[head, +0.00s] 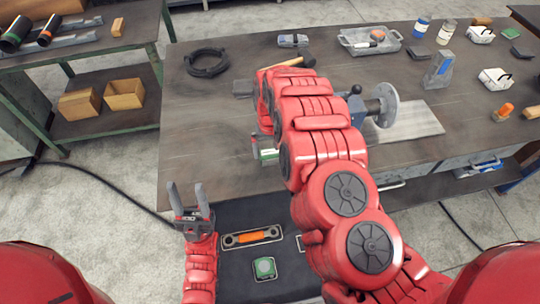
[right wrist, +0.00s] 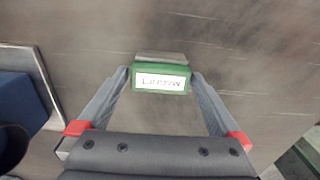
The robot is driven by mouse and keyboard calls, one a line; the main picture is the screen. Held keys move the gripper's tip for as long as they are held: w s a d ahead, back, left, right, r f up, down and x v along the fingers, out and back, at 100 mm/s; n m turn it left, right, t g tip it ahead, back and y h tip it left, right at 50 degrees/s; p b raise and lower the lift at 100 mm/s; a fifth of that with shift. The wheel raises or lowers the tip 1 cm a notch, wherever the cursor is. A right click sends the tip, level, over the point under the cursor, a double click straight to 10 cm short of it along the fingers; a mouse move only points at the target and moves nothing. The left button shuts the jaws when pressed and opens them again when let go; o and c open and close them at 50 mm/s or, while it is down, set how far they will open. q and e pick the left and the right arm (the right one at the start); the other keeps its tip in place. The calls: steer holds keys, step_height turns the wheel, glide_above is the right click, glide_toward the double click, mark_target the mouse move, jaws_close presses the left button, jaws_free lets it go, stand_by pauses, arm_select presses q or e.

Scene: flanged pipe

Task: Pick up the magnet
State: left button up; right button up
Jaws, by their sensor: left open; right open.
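A green block with a white printed label and a grey end, apparently the magnet (right wrist: 160,72), lies on the table. In the right wrist view it sits between the tips of my open right gripper (right wrist: 161,82), one finger on each side. I cannot tell whether the fingers touch it. In the head view the magnet (head: 268,154) shows near the table's front edge, partly hidden by my right arm, and one finger of my right gripper (head: 261,148) is beside it. My left gripper (head: 192,207) is open and empty, pointing up in front of the table.
A hammer (head: 290,63) and a coiled black cable (head: 206,62) lie behind. The table's left front is clear.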

steer(key=shift+f, duration=0.95)
steer(key=shift+c, duration=0.2)
steer(key=c, duration=1.5)
steer(key=shift+c, duration=0.2)
steer(key=shift+w+r, duration=0.1)
